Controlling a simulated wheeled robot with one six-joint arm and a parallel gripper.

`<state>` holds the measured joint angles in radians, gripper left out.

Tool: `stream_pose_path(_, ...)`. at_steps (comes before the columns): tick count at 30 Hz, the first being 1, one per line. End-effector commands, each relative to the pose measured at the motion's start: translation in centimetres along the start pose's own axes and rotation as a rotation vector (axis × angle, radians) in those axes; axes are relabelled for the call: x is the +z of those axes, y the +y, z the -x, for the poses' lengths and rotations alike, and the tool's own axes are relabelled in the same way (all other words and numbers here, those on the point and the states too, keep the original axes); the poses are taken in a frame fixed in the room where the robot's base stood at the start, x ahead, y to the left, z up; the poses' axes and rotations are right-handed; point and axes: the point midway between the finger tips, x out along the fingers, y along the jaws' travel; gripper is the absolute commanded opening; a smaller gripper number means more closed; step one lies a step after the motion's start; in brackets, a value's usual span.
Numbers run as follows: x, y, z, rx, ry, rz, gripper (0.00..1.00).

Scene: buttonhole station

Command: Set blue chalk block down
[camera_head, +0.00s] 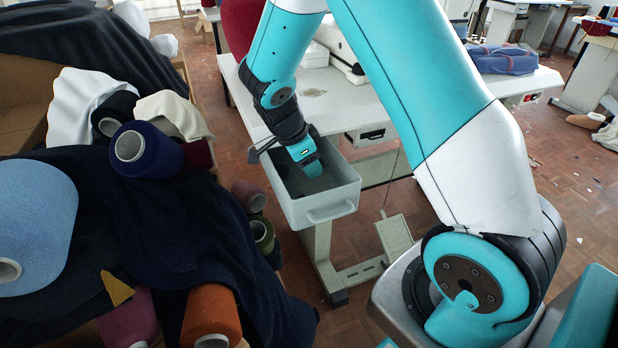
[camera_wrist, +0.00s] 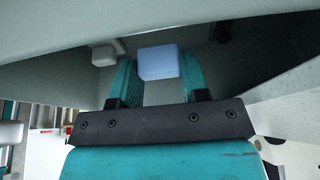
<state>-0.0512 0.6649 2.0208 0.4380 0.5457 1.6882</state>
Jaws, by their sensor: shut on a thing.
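My gripper (camera_head: 312,168) reaches down into an open grey drawer (camera_head: 319,212) under the sewing table. In the wrist view its teal fingers (camera_wrist: 158,82) are shut on a light blue chalk block (camera_wrist: 159,62), one finger on each side. The block is over the dark drawer floor (camera_wrist: 262,58); I cannot tell whether it touches it. In the head view the block is hidden by my gripper and the drawer.
A small whitish block (camera_wrist: 104,54) lies in the drawer left of the blue block in the wrist view. The drawer walls close in around my gripper. Thread cones (camera_head: 148,150) and dark cloth (camera_head: 175,225) fill the left; the white tabletop (camera_head: 392,100) is behind.

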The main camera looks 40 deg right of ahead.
Motion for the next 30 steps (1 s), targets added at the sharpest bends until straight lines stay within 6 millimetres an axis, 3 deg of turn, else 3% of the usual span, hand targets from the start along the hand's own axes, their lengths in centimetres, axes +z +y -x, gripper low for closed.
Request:
stream_pose_path(7,1.3,0.0,-3.5,0.003,0.001,0.0,0.19)
stream_pose_path(19,1.6,0.0,-4.1,0.0,0.0,-0.001,0.19)
stream_pose_path(20,1.6,0.0,-4.0,0.0,0.0,-0.001,0.46)
stream_pose_path(23,1.6,0.0,-4.0,0.0,0.0,-0.001,0.67)
stream_pose_path(30,1.5,0.0,-3.9,0.0,0.0,-0.001,0.67)
